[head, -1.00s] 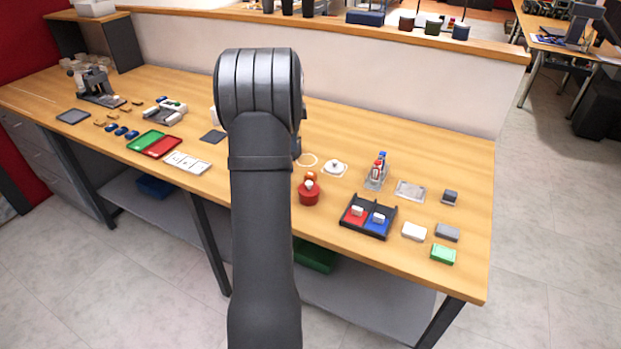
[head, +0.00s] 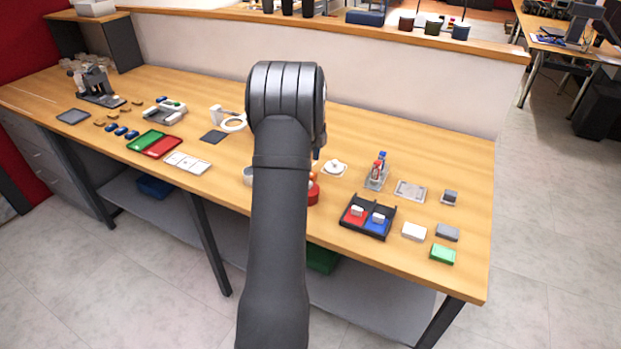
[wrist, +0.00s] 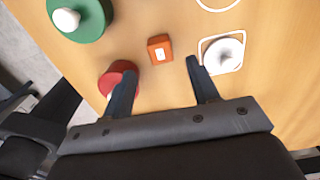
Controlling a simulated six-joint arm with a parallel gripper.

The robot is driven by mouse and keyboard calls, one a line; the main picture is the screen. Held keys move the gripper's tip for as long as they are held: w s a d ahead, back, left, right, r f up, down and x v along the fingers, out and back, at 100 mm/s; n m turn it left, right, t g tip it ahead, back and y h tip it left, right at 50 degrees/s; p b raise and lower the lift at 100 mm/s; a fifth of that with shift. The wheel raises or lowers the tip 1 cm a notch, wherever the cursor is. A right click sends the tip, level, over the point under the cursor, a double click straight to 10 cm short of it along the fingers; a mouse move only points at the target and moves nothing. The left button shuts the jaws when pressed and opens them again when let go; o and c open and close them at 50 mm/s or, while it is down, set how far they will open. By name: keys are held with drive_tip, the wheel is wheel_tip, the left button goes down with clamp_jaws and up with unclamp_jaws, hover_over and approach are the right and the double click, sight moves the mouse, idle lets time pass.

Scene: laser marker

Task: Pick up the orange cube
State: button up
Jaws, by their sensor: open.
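The orange cube (wrist: 160,49) shows in the wrist view as a small orange block with a pale label on top, lying on the wooden table. My gripper (wrist: 161,68) is open and empty, with its two dark fingers spread. The cube appears just beyond the fingertips, between their lines, and apart from both. In the head view my arm covers the gripper and most of the cube's area.
A red round piece (wrist: 118,82) lies by the left finger, and a green round piece (wrist: 82,17) is farther left. A white round lid (wrist: 223,52) is near the right finger. A black tray (head: 352,230) with red and blue compartments stands right of my arm.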

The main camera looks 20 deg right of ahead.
drive_tip(key=shift+w+f, duration=0.1)
drive_tip(key=shift+f, duration=2.9)
drive_tip(key=c, duration=1)
drive_tip(key=shift+c, duration=0.2)
drive_tip(key=shift+r, duration=0.15)
